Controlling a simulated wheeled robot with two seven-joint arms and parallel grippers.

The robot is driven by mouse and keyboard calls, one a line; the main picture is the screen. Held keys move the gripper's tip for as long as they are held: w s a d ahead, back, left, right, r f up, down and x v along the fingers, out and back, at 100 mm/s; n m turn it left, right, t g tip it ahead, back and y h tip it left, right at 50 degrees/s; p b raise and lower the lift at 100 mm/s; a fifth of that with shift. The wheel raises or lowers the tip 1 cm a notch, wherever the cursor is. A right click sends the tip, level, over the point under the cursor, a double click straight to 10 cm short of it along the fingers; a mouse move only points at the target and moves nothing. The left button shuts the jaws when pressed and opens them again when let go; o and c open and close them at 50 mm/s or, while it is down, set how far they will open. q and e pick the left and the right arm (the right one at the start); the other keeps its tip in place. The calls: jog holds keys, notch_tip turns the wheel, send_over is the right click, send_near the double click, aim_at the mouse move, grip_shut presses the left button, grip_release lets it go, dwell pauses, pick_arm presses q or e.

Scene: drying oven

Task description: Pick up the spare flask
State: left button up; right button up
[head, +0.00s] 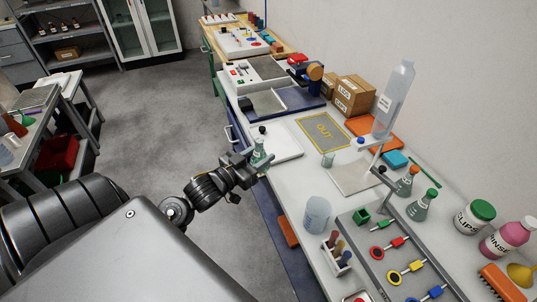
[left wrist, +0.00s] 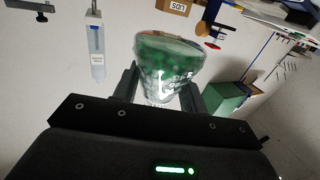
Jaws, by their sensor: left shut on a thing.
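My right gripper is not in view.
The white tray (head: 286,146) lies beside the yellow-marked OUT mat (head: 323,130). The floor (head: 150,150) left of the bench is clear.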

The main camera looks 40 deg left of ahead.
pick_arm(q)
jog(key=shift+s+a+r, duration=0.35)
jog(key=shift+s+a, duration=0.15)
jog(key=shift+s, duration=0.1)
jog(key=shift+r, duration=0.15)
notch_tip(320, 180, up, 4)
jog(key=p, duration=0.4)
jog(key=shift+s+p, duration=0.1)
jog(key=shift+p, duration=0.25)
